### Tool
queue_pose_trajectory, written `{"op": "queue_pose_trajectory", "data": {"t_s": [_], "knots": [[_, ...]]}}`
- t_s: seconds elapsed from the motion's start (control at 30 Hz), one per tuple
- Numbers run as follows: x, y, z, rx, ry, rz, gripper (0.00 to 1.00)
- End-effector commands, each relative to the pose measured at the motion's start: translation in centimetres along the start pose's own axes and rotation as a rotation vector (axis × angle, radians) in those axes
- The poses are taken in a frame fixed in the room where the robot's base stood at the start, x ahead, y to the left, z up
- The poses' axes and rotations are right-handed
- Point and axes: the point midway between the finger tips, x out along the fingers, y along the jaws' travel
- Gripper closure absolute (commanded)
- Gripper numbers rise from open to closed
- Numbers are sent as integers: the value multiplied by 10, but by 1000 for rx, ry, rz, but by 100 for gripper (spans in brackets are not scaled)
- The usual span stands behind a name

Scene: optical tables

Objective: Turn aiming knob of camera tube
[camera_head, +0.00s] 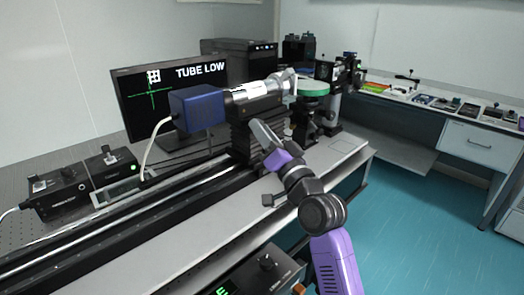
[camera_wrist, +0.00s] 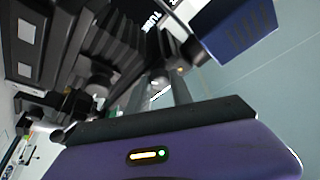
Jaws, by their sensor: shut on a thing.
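The camera tube has a blue box (camera_head: 197,107) at its left end and a white and silver barrel (camera_head: 258,92), above a black ribbed mount (camera_head: 250,135). The blue box also shows at the upper right of the wrist view (camera_wrist: 238,30). My gripper (camera_head: 258,128) reaches the near side of the mount, below the barrel. In the wrist view its two fingers (camera_wrist: 165,88) are close together, shut on the aiming knob, which they mostly hide. The monitor (camera_head: 165,98) reads "TUBE LOW", with a white grid figure above the green cross, near its upright line.
A long black rail (camera_head: 150,215) runs along the bench under the mount. Black control boxes (camera_head: 60,192) stand at the left. A green-topped round stage (camera_head: 313,88) stands right of the barrel. A white cable hangs from the blue box. The floor at right is clear.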

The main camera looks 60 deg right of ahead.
Motion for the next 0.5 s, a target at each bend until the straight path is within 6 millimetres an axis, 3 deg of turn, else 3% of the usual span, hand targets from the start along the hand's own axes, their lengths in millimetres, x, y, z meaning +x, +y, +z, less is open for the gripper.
{"op": "queue_pose_trajectory", "data": {"t_s": [0.03, 0.5], "knots": [[-3, 7, 7, -28, 3, -13, 100], [-2, 7, 3, -282, 0, -115, 100]]}}
